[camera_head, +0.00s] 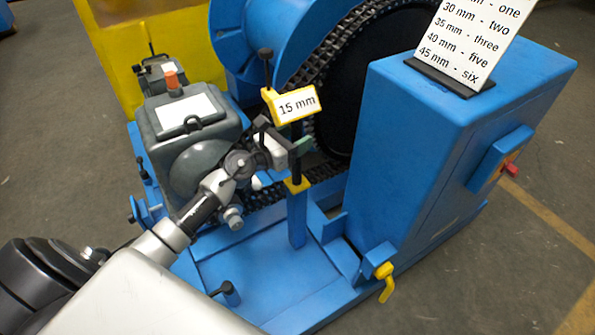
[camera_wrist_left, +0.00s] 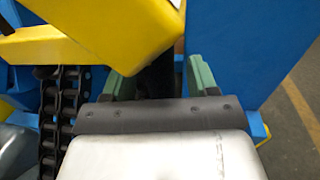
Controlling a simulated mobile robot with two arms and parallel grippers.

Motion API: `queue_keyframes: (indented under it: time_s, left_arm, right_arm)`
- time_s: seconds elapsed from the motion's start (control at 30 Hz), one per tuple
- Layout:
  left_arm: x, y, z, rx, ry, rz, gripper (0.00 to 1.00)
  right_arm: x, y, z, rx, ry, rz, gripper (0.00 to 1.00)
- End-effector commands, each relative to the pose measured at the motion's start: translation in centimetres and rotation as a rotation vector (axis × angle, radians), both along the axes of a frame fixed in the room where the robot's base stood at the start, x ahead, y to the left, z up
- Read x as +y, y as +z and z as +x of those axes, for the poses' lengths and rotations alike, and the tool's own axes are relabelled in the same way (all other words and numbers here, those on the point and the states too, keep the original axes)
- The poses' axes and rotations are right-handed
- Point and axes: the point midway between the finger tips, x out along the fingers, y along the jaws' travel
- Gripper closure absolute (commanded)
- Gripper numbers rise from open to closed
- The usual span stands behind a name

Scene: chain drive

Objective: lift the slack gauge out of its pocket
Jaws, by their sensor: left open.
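The slack gauge (camera_head: 297,104) has a yellow head with a "15 mm" label and a dark stem below. It stands over a blue post (camera_head: 297,222) with a yellow collar (camera_head: 297,185), where the stem's lower end is hidden. My left gripper (camera_head: 302,146) is just under the yellow head, at the stem. In the left wrist view the gauge's yellow head (camera_wrist_left: 120,35) fills the top. The green fingertips of the left gripper (camera_wrist_left: 160,80) are apart, with the dark stem between them. Whether either finger touches the stem cannot be told. My right gripper is out of view.
A chain (camera_head: 322,172) and large dark sprocket (camera_head: 385,75) lie behind the gauge. A tall blue housing (camera_head: 400,150) with a sign (camera_head: 468,40) stands close on the right. A grey motor unit (camera_head: 190,120) is left. The blue base (camera_head: 270,275) in front is mostly clear.

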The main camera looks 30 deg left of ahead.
Motion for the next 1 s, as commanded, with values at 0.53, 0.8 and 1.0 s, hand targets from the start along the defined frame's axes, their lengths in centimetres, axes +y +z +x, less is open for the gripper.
queue_keyframes:
  time_s: [0.53,0.8,1.0]
  left_arm:
    - [-0.18,0.00,0.40,0.001,-0.001,0.000,0.80]
    - [-0.18,0.00,0.39,0.001,-0.001,0.000,1.00]
    - [-0.18,-0.01,0.39,0.001,-0.001,0.000,1.00]
  right_arm:
    - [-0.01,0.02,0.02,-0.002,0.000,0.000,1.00]
    - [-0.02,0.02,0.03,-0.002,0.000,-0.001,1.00]
    - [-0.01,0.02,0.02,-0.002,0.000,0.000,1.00]
